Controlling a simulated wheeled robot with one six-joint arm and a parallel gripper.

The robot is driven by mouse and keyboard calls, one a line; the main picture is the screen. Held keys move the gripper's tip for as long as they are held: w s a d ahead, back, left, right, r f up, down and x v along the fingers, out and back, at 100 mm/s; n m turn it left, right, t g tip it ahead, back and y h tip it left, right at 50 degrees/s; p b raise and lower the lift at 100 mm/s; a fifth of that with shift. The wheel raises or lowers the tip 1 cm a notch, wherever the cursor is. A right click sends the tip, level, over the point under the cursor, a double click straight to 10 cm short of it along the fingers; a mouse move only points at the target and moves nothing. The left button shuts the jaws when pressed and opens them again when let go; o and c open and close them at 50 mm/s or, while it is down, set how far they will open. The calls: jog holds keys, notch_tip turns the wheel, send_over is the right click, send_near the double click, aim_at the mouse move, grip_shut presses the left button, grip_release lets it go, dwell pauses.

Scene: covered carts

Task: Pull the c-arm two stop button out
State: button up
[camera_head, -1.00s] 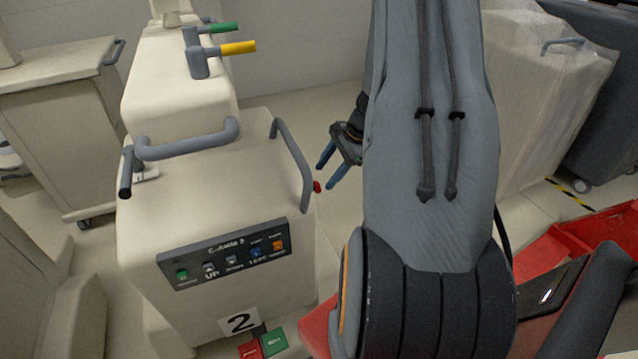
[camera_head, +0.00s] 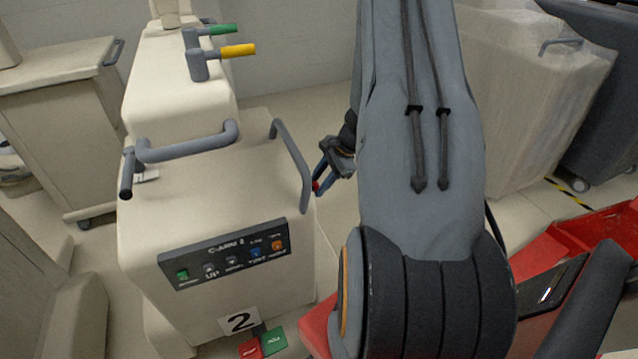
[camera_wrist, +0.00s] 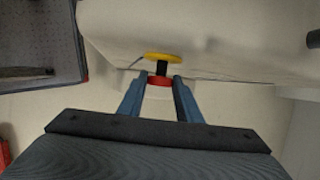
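The cream c-arm two unit (camera_head: 190,220) stands left of centre in the head view, with a "2" label and a dark button panel (camera_head: 225,254). Its red stop button (camera_head: 316,186) is on the right side, below the grey side handle. In the wrist view the red button (camera_wrist: 160,81) has a dark stem and a yellow collar (camera_wrist: 163,57) against the cream cover. My gripper (camera_head: 320,183) is at the button. In the wrist view its blue fingers (camera_wrist: 160,84) lie on both sides of the red head, apparently touching it and shut on it.
A grey side handle (camera_head: 291,160) is close to my gripper on the left. Red and green pedals (camera_head: 262,343) lie at the unit's foot.

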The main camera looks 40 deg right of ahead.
jog(key=shift+s+d, duration=0.2)
jog(key=shift+d, duration=0.7)
grip_shut()
jog(key=o, duration=1.2)
grip_release()
jog(key=shift+d, duration=0.1)
jog(key=shift+r, duration=0.1)
jog(key=b+v, duration=0.1)
jog(key=v, duration=0.6)
jog(key=shift+s+r+b, duration=0.15)
jog(key=shift+r+b, duration=0.15)
